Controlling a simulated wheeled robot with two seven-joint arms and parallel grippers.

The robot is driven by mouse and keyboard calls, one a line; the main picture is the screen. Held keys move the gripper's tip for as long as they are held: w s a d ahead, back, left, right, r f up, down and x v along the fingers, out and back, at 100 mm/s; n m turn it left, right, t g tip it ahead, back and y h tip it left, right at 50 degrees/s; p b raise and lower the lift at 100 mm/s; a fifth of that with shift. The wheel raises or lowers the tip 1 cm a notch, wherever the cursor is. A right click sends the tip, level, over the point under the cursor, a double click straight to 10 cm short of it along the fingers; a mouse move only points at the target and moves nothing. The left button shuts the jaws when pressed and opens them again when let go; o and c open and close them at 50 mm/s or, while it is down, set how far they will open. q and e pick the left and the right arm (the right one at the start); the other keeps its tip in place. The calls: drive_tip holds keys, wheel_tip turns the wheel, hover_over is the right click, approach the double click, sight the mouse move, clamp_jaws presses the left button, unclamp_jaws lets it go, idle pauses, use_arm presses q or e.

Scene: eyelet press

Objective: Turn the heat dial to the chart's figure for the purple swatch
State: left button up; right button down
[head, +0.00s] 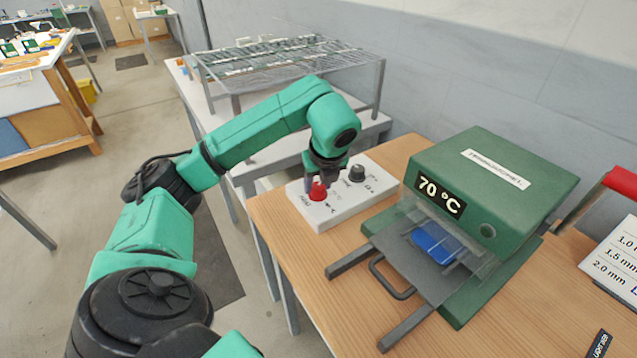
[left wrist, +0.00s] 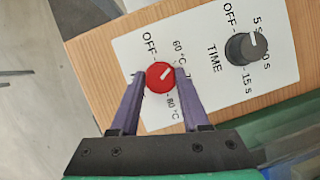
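The red heat dial (head: 318,191) sits on a white control panel (head: 335,212) at the left of the table. In the left wrist view the dial (left wrist: 160,77) has a white pointer aimed up and right, between the 60 °C and 80 °C marks. My left gripper (left wrist: 161,73) is over the panel, its two purple fingers on either side of the dial and seemingly against it. The display (head: 439,194) on the green press reads 70 °C. A white chart card (head: 615,265) is cut off at the right edge. I see no purple swatch. My right gripper is out of view.
A black time dial (head: 357,173) stands beside the heat dial. The green press (head: 490,185) holds a blue piece (head: 435,243) under a clear guard. A dark label (head: 599,344) lies at the lower right. A wire rack (head: 285,60) stands behind.

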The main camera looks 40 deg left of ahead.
use_arm(q)
drive_tip(key=o, duration=0.4)
drive_tip(key=shift+d+r, duration=0.15)
drive_tip(key=shift+r, duration=0.25)
drive_tip(key=p+v, duration=0.7)
drive_tip(key=v, duration=0.6)
drive_tip(key=shift+s+d+r, duration=0.1)
drive_tip(key=shift+d+r, duration=0.05)
drive_tip(key=shift+r, duration=0.2)
